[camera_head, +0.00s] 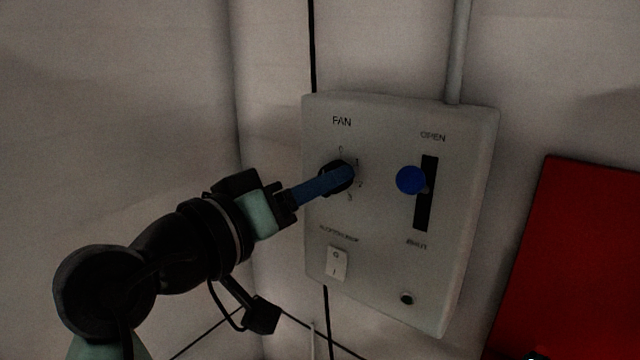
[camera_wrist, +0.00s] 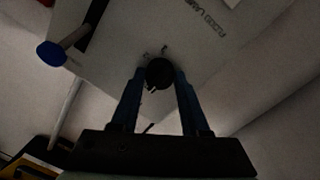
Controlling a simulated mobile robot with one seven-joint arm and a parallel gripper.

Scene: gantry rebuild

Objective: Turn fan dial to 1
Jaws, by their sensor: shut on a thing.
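The fan dial (camera_head: 338,176) is a round black knob under the label FAN on a light grey wall box (camera_head: 385,240). Numbers 0, 1, 2 and 3 run down around its right side. My gripper (camera_head: 340,178) reaches in from the left, its blue fingers shut on the dial and hiding much of it. In the wrist view, the dial (camera_wrist: 159,73) sits between the tips of the two blue fingers of my gripper (camera_wrist: 157,85). I cannot tell which number the dial points to.
Right of the dial, a blue slider knob (camera_head: 410,180) stands out from a black slot between OPEN and another label. A white rocker switch (camera_head: 337,264) is below the dial. A small black round part (camera_head: 406,298) is lower right. A red panel (camera_head: 570,260) is at the right.

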